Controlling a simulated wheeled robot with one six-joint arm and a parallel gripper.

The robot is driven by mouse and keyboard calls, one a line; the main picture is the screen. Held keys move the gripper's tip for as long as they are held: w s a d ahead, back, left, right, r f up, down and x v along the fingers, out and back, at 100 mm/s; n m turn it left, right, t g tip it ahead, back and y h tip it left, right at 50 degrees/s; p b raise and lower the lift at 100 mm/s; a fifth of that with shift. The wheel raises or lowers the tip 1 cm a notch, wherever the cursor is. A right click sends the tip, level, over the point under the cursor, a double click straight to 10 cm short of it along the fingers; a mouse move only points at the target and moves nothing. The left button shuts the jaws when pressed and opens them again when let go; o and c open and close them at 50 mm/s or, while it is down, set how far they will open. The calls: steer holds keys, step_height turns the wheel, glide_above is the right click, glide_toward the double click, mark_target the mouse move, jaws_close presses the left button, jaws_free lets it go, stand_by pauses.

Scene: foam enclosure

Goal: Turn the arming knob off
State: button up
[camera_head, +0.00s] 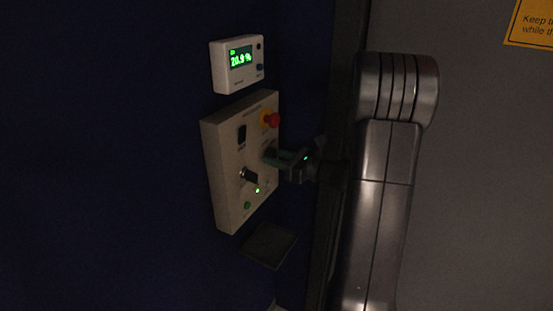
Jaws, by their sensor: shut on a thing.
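A pale control panel (224,165) is fixed to the dark blue wall. My gripper (273,156) reaches in from the right and is shut on a dark knob at the right middle of the panel, below the red button. The fingers hide most of this knob, so its pointer is not readable. A second black knob (249,175) stands free, lower and to the left, with a lit green light (257,190) below it. The panel's labels are too small to read, so I cannot tell from them which knob is the arming knob.
A red button on a yellow base (271,120) sits just above my gripper. A black switch (242,133) and a green button (247,205) are also on the panel. A meter reading 20.9 % (238,66) hangs above. A dark plate (268,245) lies below.

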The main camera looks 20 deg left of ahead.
steer(key=shift+f+b, duration=0.15)
steer(key=shift+b, duration=0.15)
steer(key=n+b, duration=1.1)
steer(key=b, duration=0.3)
steer(key=shift+w+n+b, duration=0.1)
steer(key=shift+n+b, duration=0.2)
steer(key=shift+b, duration=0.1)
steer(key=o, duration=1)
steer(key=shift+r, duration=0.2)
steer(key=s+d, duration=0.1)
steer(key=d, duration=1.2)
steer(key=shift+d, duration=0.4)
